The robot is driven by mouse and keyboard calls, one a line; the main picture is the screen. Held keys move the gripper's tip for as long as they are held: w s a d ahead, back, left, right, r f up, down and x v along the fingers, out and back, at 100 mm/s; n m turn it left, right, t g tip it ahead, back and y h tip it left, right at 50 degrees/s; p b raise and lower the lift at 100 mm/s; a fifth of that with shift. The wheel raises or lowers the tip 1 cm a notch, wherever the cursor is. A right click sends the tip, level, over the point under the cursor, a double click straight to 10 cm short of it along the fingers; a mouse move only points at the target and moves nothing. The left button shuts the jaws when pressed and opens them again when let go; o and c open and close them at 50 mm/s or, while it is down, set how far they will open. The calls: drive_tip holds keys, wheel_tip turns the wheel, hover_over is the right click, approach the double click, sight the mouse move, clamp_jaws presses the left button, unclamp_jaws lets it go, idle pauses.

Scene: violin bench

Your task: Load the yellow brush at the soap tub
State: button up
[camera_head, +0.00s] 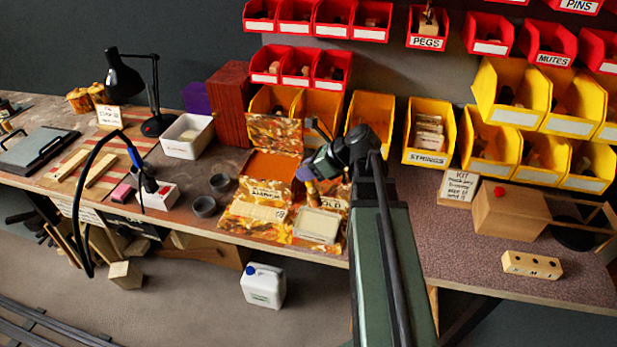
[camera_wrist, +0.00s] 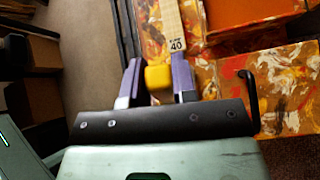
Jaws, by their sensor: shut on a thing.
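My gripper (camera_head: 306,174) is over the paint-splashed mat on the bench, with its purple fingers pointing down. In the wrist view the fingers (camera_wrist: 158,76) are shut on the yellow brush (camera_wrist: 158,77), whose yellow block shows between them. The yellow brush (camera_head: 312,191) also shows in the head view, just below the fingers; its lower end is hard to make out. A white open tub (camera_head: 187,136) with a label too small to read stands further left on the bench. I cannot tell whether it is the soap tub.
Two dark cups (camera_head: 204,206), a black lamp (camera_head: 158,124) and a red-brown block (camera_head: 229,105) stand to the left. Yellow bins (camera_head: 429,132) line the back.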

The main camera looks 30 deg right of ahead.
sight(316, 185)
drive_tip(key=shift+s+f, duration=0.1)
drive_tip(key=shift+s, duration=0.3)
wheel_tip(316, 185, down, 6)
drive_tip(key=b, duration=0.6)
drive_tip(key=shift+w+d, duration=0.1)
drive_tip(key=shift+f+b, duration=0.65)
idle(1.4)
wheel_tip(316, 185, up, 7)
drive_tip(key=p, duration=0.7)
drive_tip(key=shift+r+p, duration=0.75)
drive_tip(key=shift+r, duration=0.05)
